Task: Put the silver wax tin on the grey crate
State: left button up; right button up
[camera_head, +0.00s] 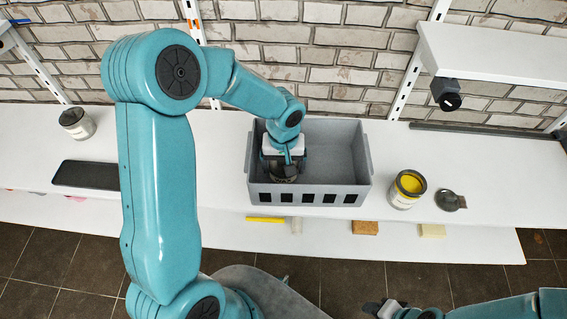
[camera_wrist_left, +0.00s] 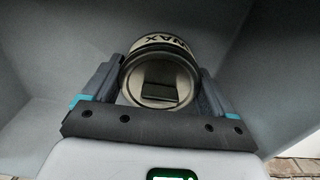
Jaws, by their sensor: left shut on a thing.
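The silver wax tin (camera_head: 284,178) is inside the grey crate (camera_head: 313,196), in its left part. My left gripper (camera_head: 285,163) reaches down into the crate and is shut on the tin. In the wrist view the grey crate walls (camera_wrist_left: 270,70) surround it. Whether the tin touches the crate floor cannot be told. My right gripper (camera_head: 383,308) is low at the right, far from the crate; its jaws are unclear.
An open tin with yellow contents (camera_head: 408,188) and a small dark round thing (camera_head: 450,200) stand right of the crate. A white can (camera_head: 77,123) and a black tray (camera_head: 85,174) are at the left. A raised white shelf (camera_head: 500,55) hangs at the upper right.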

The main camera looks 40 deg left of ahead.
pick_arm(q)
jog(key=o, duration=0.9)
notch_tip(320, 180, up, 12)
jog(key=shift+r+p, duration=0.15)
jog(key=shift+p, duration=0.25)
